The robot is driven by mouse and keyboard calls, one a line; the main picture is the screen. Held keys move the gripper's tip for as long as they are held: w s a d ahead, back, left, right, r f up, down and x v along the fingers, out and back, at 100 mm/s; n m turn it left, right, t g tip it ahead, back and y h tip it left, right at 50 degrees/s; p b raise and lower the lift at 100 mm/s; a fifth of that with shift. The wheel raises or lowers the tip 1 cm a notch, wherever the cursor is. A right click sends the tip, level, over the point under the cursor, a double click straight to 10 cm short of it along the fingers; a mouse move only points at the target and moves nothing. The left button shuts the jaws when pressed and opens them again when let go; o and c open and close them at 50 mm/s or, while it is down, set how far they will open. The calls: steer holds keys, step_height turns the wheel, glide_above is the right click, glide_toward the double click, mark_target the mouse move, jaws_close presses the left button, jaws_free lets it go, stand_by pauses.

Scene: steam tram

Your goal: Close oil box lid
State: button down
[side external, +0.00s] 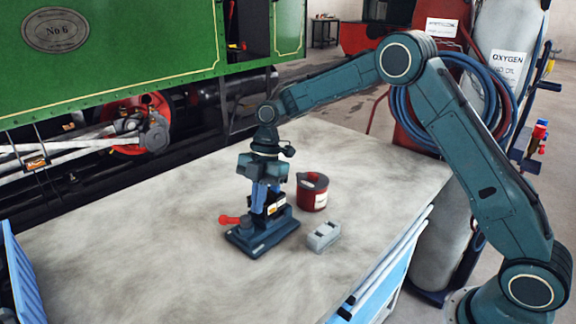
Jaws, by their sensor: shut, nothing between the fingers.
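The oil box appears to be the dark unit (279,211) on a flat teal base (262,240), standing on the grey worktop. It has a small pale-and-orange label, and a red-knobbed lever (232,220) sticks out to its left. My gripper (264,205) points straight down over this unit, with its blue fingers shut and nothing between them. The fingers overlap the unit in the side view, so I cannot tell whether they touch it. The gripper hides part of the unit, and I cannot make out the lid or its angle.
A red tin (312,192) stands just behind and right of the unit. A grey block (324,236) lies to its right. The worktop (150,260) is clear at the left and front. A blue crate (18,275) is at the left edge. The green tram (130,50) stands behind.

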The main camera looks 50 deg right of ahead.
steer(key=shift+d+n, duration=0.35)
steer(key=shift+n, duration=0.45)
steer(key=shift+s+d, duration=0.1)
steer(key=shift+d, duration=0.2)
steer(key=shift+s+a, duration=0.35)
steer(key=shift+a, duration=0.5)
steer(key=a+v, duration=0.1)
steer(key=v, duration=0.8)
steer(key=shift+s+a+r, duration=0.2)
steer(key=shift+a+r, duration=0.2)
steer(key=shift+r, duration=0.05)
